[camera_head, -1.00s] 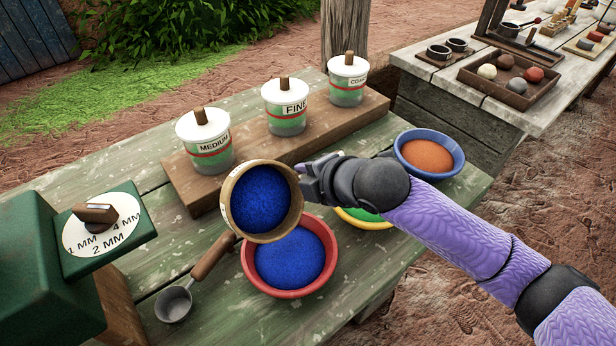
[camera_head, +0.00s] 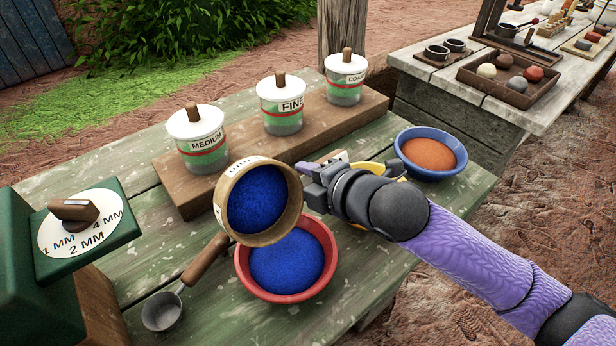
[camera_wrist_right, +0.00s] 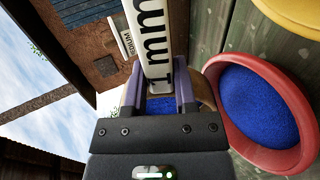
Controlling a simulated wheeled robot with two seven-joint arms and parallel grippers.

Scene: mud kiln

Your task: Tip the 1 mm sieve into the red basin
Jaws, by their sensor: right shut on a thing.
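The round wooden 1 mm sieve (camera_head: 268,238) is tilted on its side in the head view, its open mouth toward the camera, with blue grains inside. It is held above the red basin (camera_head: 285,297), overlapping its far left rim in view. The basin stands on the table and also holds blue grains; it shows in the right wrist view (camera_wrist_right: 291,95). My right gripper (camera_head: 306,182) is shut on the sieve's right side. In the right wrist view, the jaws (camera_wrist_right: 161,92) close around its white "1 mm" label (camera_wrist_right: 148,35). My left gripper is out of view.
Lidded MEDIUM (camera_head: 204,150), FINE (camera_head: 283,118) and COARSE (camera_head: 345,88) tubs stand on a wooden block behind. A metal scoop (camera_head: 163,312) lies left of the basin, and a green dial box (camera_head: 130,225) stands farther left. A blue bowl (camera_head: 458,150) stands right, beyond my arm.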

